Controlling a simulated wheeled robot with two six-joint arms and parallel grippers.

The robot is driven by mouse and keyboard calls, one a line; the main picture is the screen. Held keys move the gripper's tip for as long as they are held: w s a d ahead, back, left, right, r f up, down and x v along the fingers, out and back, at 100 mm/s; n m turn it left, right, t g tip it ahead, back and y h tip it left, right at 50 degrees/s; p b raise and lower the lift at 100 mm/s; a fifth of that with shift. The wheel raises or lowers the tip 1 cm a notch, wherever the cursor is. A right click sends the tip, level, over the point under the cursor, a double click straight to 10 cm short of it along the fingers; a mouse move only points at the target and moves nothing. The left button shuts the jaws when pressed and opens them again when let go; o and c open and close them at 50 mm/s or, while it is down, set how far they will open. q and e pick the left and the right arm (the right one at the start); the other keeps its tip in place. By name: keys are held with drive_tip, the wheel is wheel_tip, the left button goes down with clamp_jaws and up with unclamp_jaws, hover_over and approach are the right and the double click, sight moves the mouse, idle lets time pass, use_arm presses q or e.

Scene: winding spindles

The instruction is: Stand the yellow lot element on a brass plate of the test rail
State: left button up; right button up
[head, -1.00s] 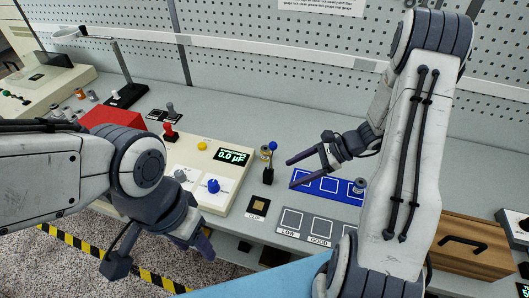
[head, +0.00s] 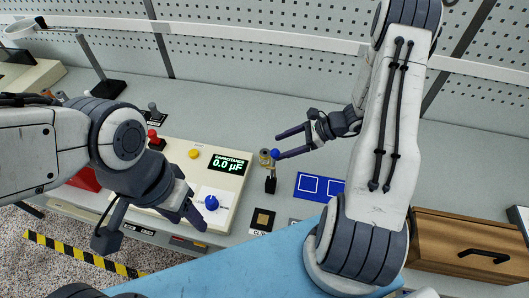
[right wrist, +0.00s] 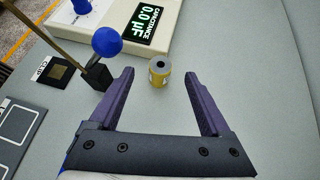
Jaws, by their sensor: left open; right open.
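The yellow lot element is a short cylinder with a yellow band and a dark hole in its top. It stands upright on the bench in the right wrist view (right wrist: 160,74) and, small, in the head view (head: 264,158). My right gripper (head: 279,146) is open; in the right wrist view the element stands just beyond its fingertips (right wrist: 159,76), midway between them and apart from both. A brass plate (head: 262,219) on a black square marked CLIP lies in front of the blue-knobbed lever (head: 271,183). My left gripper (head: 187,211) is open and empty over the meter's front.
The blue-knobbed lever (right wrist: 97,72) stands close to the left of my right fingers. The capacitance meter (head: 176,151) reads 0.0 µF. A blue tray (head: 318,187) is partly hidden by my right arm. A wooden drawer box (head: 445,243) is at right. Bench behind the element is clear.

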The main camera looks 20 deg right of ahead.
sight(267, 153)
drive_tip(key=shift+x, duration=1.1)
drive_tip(key=shift+w+a+f+p, duration=0.2)
drive_tip(key=shift+a+f+p, duration=0.15)
drive_tip(key=shift+a+p, duration=0.15)
drive_tip(key=x, duration=0.1)
drive_tip(key=p+x, duration=0.1)
drive_tip(key=x, duration=0.1)
drive_tip(key=shift+d+f+p, duration=0.1)
drive_tip(key=shift+f+p, duration=0.2)
drive_tip(key=shift+f, duration=0.05)
drive_tip(key=shift+w+a+f, duration=0.1)
drive_tip(key=shift+a+f, duration=0.15)
drive_tip(key=shift+f, duration=0.05)
clamp_jaws()
